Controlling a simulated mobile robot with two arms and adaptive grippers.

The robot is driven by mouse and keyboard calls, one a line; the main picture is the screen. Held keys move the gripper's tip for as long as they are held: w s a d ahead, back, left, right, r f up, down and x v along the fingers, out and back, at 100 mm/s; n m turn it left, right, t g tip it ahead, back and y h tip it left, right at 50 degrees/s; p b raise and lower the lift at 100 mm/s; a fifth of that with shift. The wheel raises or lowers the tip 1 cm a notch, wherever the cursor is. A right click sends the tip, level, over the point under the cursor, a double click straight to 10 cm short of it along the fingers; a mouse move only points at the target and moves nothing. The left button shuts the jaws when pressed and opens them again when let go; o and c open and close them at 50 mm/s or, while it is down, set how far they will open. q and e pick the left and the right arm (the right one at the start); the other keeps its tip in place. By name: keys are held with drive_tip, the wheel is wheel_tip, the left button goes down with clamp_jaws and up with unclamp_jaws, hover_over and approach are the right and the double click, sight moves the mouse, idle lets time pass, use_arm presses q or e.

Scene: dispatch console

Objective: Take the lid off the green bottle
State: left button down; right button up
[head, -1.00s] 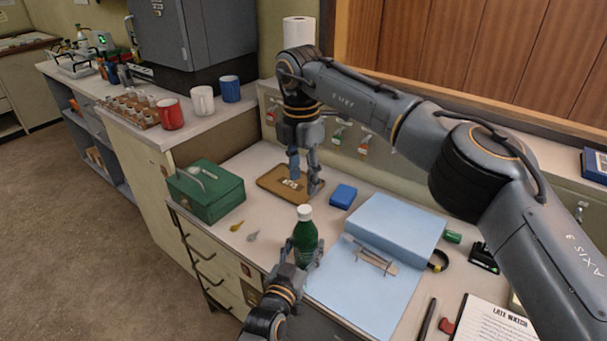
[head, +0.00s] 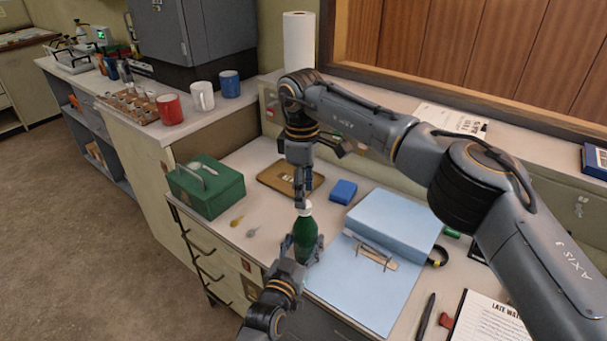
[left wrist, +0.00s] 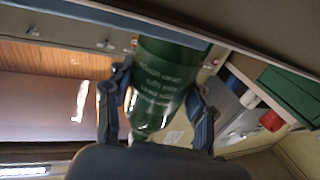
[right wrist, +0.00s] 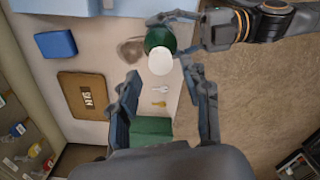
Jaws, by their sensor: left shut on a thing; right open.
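The green bottle (head: 305,239) stands upright near the front edge of the counter, with its white lid (head: 304,208) on top. My left gripper (head: 301,250) is shut around the bottle's body; the left wrist view shows the green bottle (left wrist: 162,80) between its fingers. My right gripper (head: 302,196) points down just above the lid, its fingertips partly overlapping it in the head view. In the right wrist view the white lid (right wrist: 160,61) lies ahead of the open fingers (right wrist: 166,85), with nothing between them.
A green box (head: 206,188) stands at left, with two small keys (head: 238,221) near it. A brown tray (head: 274,178), a blue block (head: 343,191) and a light blue binder (head: 395,227) lie around the bottle. Mugs (head: 202,96) stand on the higher shelf.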

drive_tip(key=shift+f, duration=1.65)
